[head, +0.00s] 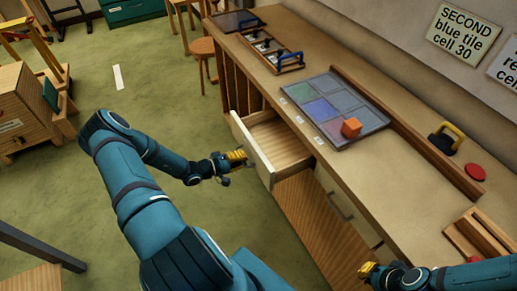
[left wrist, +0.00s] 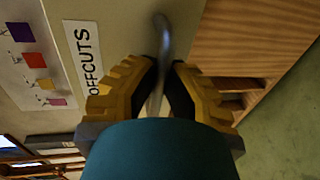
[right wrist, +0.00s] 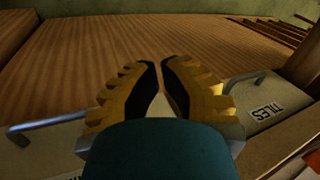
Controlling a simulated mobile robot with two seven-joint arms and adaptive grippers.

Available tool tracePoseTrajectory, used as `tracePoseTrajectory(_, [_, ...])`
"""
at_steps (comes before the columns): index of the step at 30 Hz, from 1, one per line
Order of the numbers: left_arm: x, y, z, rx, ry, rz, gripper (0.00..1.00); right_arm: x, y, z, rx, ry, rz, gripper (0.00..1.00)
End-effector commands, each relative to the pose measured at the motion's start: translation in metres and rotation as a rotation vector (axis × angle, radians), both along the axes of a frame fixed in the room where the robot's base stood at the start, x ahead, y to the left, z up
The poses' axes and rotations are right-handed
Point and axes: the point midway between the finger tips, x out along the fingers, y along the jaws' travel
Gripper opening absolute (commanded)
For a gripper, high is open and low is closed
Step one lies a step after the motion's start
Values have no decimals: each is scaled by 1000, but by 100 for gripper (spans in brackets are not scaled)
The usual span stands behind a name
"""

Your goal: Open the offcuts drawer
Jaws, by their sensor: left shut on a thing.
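The offcuts drawer (head: 252,150) is pulled out of the bench front, and its empty-looking wooden inside shows in the head view. Its white front bears an OFFCUTS label (left wrist: 88,62) in the left wrist view. My left gripper (head: 238,156) is shut on the drawer's grey bar handle (left wrist: 164,35), which passes between its fingers. My right gripper (head: 367,270) is by the bench front at lower right, away from this drawer. In the right wrist view its fingertips (right wrist: 160,65) nearly meet, with nothing seen between them.
A closed drawer (head: 340,200) with a bar handle is right of the open one. A TILES label (right wrist: 265,112) shows on another drawer front. Green floor (head: 180,100) is clear beyond my left arm.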

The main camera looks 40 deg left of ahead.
Motion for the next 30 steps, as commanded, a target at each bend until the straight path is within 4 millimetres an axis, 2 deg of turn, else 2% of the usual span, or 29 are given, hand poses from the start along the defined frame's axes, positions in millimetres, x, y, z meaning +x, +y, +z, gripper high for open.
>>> tracePoseTrajectory(3, [-19,8,0,1,0,1,0,1,0,4,0,-2,-2,0])
tracePoseTrajectory(7, [-30,13,0,1,0,0,0,2,0,5,-1,-4,-4,0])
tracePoseTrajectory(20, [-36,15,0,1,0,0,0,2,0,5,-1,-5,-4,0])
tracePoseTrajectory(23, [-35,15,0,1,0,0,34,2,0,5,-1,-5,-4,0])
tracePoseTrajectory(24, [-35,15,0,1,0,0,41,2,0,5,-1,-5,-4,0])
tracePoseTrajectory(30, [-35,15,0,1,0,0,41,2,0,5,-1,-5,-4,0])
